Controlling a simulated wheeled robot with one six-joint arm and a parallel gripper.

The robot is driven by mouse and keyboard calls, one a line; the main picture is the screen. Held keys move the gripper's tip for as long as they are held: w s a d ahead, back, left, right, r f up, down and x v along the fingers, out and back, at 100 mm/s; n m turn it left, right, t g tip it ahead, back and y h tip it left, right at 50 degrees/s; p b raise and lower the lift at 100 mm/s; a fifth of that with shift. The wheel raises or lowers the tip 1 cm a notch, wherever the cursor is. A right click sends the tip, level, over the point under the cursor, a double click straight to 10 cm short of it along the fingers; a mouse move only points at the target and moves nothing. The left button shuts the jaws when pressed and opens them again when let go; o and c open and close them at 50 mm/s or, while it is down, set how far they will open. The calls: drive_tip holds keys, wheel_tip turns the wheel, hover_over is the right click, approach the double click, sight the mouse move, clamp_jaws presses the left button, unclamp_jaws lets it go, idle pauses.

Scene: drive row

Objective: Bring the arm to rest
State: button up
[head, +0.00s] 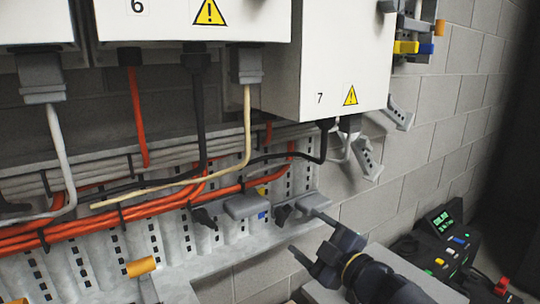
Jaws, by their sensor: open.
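My gripper (306,233) shows at the lower middle right of the head view. Its two dark fingers are apart, with nothing seen between them. It points up and left towards the perforated metal cable tray (180,235) on the wall. My dark wrist, with a yellowish ring, runs down to the lower right. I cannot tell how far the fingertips are from the tray's edge behind them.
White cabinets 6 (190,18) and 7 (325,60) hang above, with orange, black, grey and cream cables below. A grey connector (246,205) lies near the tray. A dark control panel (440,240) stands at lower right. Bare block wall (425,150) lies between.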

sight(288, 217)
drive_tip(key=v, duration=0.5)
drive_tip(key=b+x, duration=0.1)
drive_tip(key=x, duration=1)
drive_tip(key=shift+w+a, duration=0.25)
drive_tip(key=shift+s+d+r+m+p, duration=0.1)
drive_tip(key=shift+r+m+p, duration=0.1)
drive_tip(key=shift+m+p, duration=0.45)
drive_tip(key=shift+s+d+m+p, duration=0.1)
drive_tip(key=shift+m+p, duration=0.25)
drive_tip(key=shift+m, duration=0.2)
drive_tip(key=m+p, duration=0.3)
drive_tip(key=m, duration=0.1)
drive_tip(key=m+p, duration=0.3)
drive_tip(key=m, duration=0.1)
drive_tip(key=shift+s+f+p, duration=0.15)
drive_tip(key=shift+p, duration=0.2)
drive_tip(key=m+p, duration=0.2)
drive_tip(key=m, duration=0.1)
drive_tip(key=shift+d, duration=0.1)
drive_tip(key=shift+f+m+p, duration=0.2)
drive_tip(key=shift+m+p, duration=0.2)
drive_tip(key=shift+p, duration=0.15)
drive_tip(key=shift+w+m+p, duration=0.25)
drive_tip(key=shift+m+p, duration=0.25)
drive_tip(key=shift+s+r+m+p, duration=0.1)
drive_tip(key=shift+r+m+p, duration=0.1)
drive_tip(key=shift+m+p, duration=0.15)
drive_tip(key=m+p, duration=0.3)
drive_tip(key=shift+m+p, duration=0.55)
drive_tip(key=shift+p, duration=0.05)
